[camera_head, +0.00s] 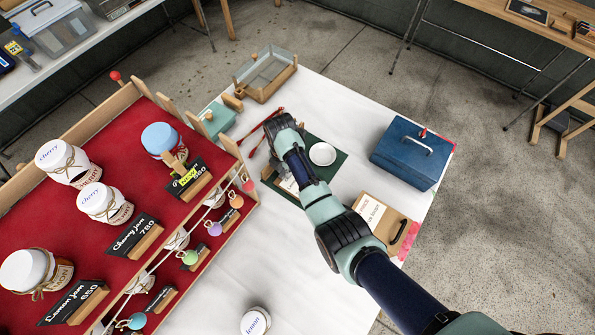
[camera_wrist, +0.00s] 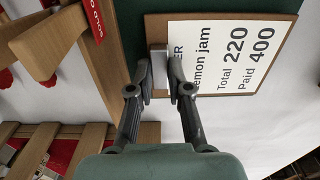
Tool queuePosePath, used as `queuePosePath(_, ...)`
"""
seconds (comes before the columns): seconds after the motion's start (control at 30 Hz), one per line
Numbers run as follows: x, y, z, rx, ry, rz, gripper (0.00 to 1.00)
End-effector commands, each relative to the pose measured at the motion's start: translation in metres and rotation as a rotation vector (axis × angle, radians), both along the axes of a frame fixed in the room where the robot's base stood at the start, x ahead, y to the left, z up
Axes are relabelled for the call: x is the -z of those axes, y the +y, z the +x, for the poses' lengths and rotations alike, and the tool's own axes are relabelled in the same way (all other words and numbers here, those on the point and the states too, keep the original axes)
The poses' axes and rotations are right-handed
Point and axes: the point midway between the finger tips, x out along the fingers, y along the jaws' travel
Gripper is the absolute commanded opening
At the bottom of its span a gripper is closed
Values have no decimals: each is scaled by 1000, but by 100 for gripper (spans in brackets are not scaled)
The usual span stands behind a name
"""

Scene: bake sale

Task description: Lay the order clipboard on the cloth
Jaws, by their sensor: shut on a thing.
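The order clipboard (camera_wrist: 215,60) is a brown board with a white sheet reading lemon jam, total 220, paid 400. My gripper (camera_wrist: 158,80) is shut on its metal clip end. In the head view the clipboard (camera_head: 288,186) shows partly beside my arm, over the left front part of the dark green cloth (camera_head: 331,181). The cloth also shows behind the board in the wrist view (camera_wrist: 131,25). I cannot tell whether the board touches the cloth. My fingertips are hidden behind my arm in the head view.
A small white dish (camera_head: 322,154) stands on the cloth. A red-lined jam stand (camera_head: 100,222) with pegs fills the left.

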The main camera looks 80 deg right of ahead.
Motion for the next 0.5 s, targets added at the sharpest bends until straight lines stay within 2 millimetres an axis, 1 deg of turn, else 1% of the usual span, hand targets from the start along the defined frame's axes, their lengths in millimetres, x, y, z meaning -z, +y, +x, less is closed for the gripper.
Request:
queuePosePath(0.03, -7, 0, 0, 0, 0, 0, 0)
queuePosePath(0.5, -32, 0, 0, 0, 0, 0, 0)
